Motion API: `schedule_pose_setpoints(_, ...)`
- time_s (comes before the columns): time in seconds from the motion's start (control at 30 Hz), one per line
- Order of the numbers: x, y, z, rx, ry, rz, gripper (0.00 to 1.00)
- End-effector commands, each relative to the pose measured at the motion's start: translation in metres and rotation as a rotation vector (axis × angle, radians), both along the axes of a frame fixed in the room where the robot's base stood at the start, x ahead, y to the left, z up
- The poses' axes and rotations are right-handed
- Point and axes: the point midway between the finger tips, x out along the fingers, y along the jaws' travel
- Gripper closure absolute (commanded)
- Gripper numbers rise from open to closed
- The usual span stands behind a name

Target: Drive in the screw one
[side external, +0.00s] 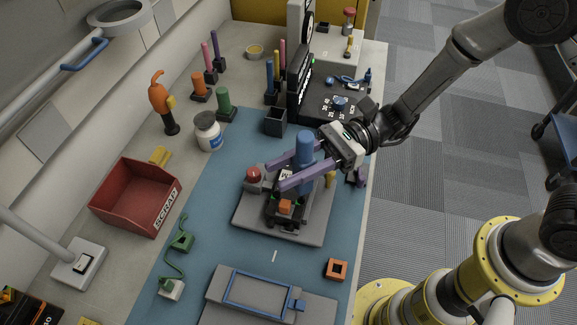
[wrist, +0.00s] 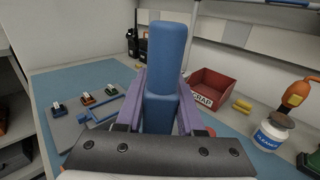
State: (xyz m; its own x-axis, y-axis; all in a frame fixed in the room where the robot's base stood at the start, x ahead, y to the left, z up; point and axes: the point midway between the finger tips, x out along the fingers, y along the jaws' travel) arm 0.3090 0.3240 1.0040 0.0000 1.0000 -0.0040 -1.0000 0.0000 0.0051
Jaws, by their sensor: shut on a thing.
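A blue screwdriver with a thick handle (side external: 305,147) stands upright between my gripper's purple fingers (side external: 277,177), and they are shut on it. In the wrist view the blue handle (wrist: 167,60) rises between the fingers. The screwdriver is over a dark radio body (side external: 272,212) in a grey fixture plate (side external: 308,231). An orange block (side external: 285,206) sits at the front of the radio. The screwdriver's tip and screw one are hidden behind the fingers, so I cannot tell whether they touch.
A red button (side external: 253,174) is on the fixture, left of the fingers. A red scrap bin (side external: 136,197) and white jar (side external: 208,131) stand to the left. A grey tray with a blue frame (side external: 258,291) and an orange square (side external: 336,268) lie in front. The blue mat (side external: 207,215) is clear between.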

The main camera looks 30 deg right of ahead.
Motion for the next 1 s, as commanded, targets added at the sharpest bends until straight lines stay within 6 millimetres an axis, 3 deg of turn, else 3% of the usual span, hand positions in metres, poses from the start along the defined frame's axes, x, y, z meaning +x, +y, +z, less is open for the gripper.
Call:
schedule_pose_setpoints(0.7,0.001,0.0,0.042,0.005,-0.007,0.0,1.0)
schedule_pose_setpoints(1.0,0.0,0.0,0.048,0.005,-0.005,0.001,1.0)
